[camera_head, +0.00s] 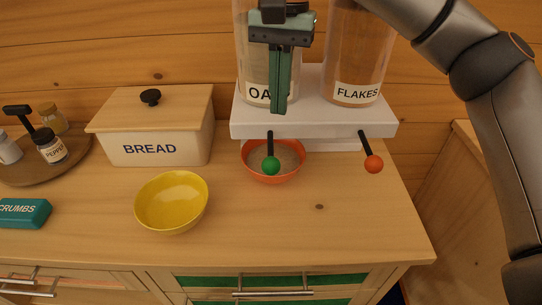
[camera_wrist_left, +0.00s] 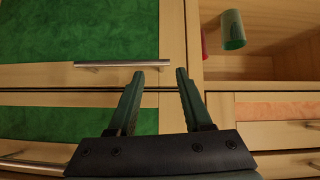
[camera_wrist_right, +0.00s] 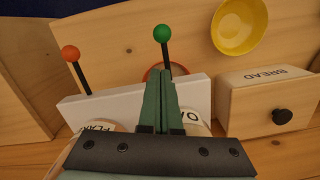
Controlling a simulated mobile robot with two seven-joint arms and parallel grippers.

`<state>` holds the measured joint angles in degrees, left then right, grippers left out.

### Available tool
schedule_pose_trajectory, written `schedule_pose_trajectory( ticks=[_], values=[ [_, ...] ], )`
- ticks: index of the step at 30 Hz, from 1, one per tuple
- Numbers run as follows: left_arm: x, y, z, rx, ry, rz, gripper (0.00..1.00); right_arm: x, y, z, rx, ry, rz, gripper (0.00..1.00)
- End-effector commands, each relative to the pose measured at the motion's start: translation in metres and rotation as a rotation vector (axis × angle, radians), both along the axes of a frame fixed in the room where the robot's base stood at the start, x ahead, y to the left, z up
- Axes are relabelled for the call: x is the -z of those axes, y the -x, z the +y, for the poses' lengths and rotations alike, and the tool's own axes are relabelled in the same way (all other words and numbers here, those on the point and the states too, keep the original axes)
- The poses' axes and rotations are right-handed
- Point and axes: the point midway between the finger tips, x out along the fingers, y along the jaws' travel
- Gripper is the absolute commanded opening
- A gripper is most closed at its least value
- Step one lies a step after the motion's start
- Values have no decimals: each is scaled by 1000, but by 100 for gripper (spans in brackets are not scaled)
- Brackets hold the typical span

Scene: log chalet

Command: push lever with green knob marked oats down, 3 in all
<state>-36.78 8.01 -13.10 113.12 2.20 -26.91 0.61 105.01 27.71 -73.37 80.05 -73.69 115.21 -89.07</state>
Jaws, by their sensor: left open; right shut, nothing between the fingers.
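The lever with the green knob (camera_head: 271,166) hangs from the front of the white dispenser (camera_head: 310,127), below the oats cylinder (camera_head: 250,60); the knob also shows in the right wrist view (camera_wrist_right: 162,33). An orange bowl (camera_head: 290,171) with some pale content stands under the dispenser, partly behind the green knob. My right gripper (camera_head: 279,108) is shut and empty, pointing down in front of the oats label and above the green-knob lever. In the right wrist view its fingertips (camera_wrist_right: 165,72) are apart from the knob. My left gripper (camera_wrist_left: 155,72) is open and empty, before the cabinet fronts.
A lever with an orange knob (camera_head: 374,164) hangs on the right under the flakes cylinder (camera_head: 358,50). A yellow bowl (camera_head: 172,201), a bread box (camera_head: 150,148) and a teal crumbs box (camera_head: 22,214) stand to the left. The front right counter is clear.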

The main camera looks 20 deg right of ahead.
Motion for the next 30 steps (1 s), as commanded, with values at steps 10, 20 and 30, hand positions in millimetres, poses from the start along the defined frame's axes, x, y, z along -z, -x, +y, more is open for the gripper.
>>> schedule_pose_trajectory(
  ticks=[10,20,30],
  values=[
    [1,10,11,-20,-15,19,50,-32,-3,-2,0,-1,1,0],
    [3,13,11,-21,-12,24,50,-32,-2,-1,-1,-1,2,0],
    [1,10,10,-22,-11,20,50,-32,-2,-1,-1,-1,2,0]
  ],
)
